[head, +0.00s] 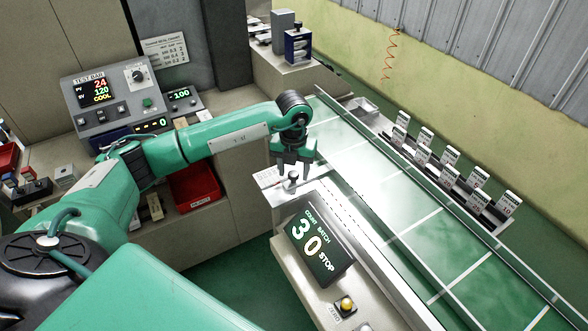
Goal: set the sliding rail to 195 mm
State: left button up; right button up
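The knob stands on a pale ledge beside a white label (267,178), whose print is too small to read. A long pale rail (375,225) runs along the near side of the green belt (400,205). Its millimetre setting cannot be read. My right gripper is not in view.
A counter display (318,243) reading 30 and STOP stands just below the gripper, with a yellow button (346,305) under it. Numbered white cards (450,155) line the belt's far side. A test bar panel (110,98) and a red bin (195,187) are at left.

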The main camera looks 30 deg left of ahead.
pick_arm(q)
notch_tip(320, 180, up, 14)
jog(key=b, duration=0.3)
jog(key=shift+b, duration=0.35)
jog(key=shift+f, duration=0.15)
